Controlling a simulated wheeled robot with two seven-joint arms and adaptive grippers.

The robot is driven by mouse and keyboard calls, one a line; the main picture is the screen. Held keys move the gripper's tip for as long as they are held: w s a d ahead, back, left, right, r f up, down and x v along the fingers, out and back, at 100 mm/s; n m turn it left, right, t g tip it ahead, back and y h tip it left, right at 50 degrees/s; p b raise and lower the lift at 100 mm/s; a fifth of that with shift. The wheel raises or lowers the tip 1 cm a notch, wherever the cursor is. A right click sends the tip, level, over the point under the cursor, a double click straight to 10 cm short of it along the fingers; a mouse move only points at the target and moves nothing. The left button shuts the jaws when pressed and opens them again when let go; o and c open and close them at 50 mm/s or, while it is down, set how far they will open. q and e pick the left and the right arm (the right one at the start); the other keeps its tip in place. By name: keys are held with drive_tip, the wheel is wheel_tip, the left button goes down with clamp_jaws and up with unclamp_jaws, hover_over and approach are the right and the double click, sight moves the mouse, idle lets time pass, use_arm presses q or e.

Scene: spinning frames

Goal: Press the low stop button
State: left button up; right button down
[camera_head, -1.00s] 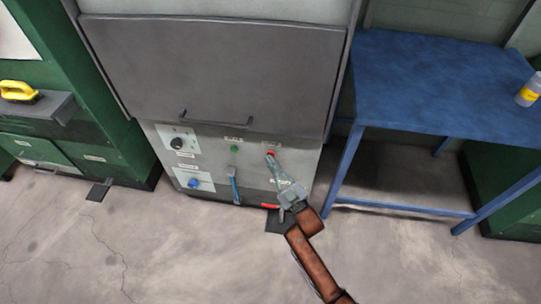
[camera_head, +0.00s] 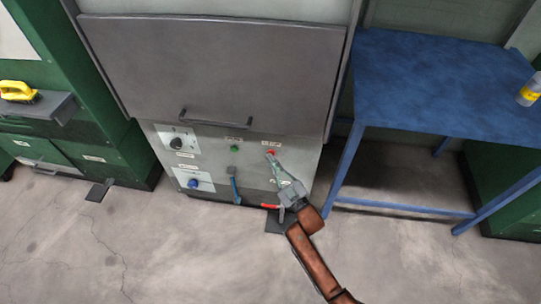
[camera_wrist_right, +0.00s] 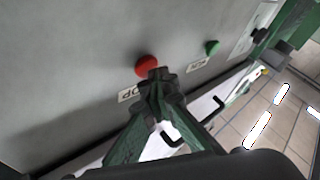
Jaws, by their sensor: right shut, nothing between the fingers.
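The red stop button (camera_head: 269,153) is on the low grey panel of the machine, under a small label. In the right wrist view the red button (camera_wrist_right: 147,65) shows as a round cap, with a white label partly hidden beside it. My right gripper (camera_head: 272,158) is shut and empty, its fingertips pointing at the button. In the right wrist view the closed fingertips (camera_wrist_right: 155,76) overlap the button's lower edge; I cannot tell whether they touch it. My left gripper is not in view.
A green button (camera_head: 234,149), a black knob (camera_head: 177,143), a blue knob (camera_head: 193,183) and a blue-handled lever (camera_head: 234,186) share the panel. A red handle (camera_head: 269,206) sits low near my arm. A blue table (camera_head: 430,85) stands at right. Open floor lies in front.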

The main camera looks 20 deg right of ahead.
drive_tip(key=shift+s, duration=0.1)
drive_tip(key=shift+s+a+p, duration=0.5)
drive_tip(key=shift+s+a, duration=0.05)
drive_tip(key=shift+s, duration=0.15)
drive_tip(key=shift+s, duration=0.1)
drive_tip(key=s+a+p, duration=0.1)
drive_tip(key=s, duration=0.1)
drive_tip(key=s+a+p, duration=0.1)
drive_tip(key=s, duration=0.1)
drive_tip(key=shift+a, duration=0.4)
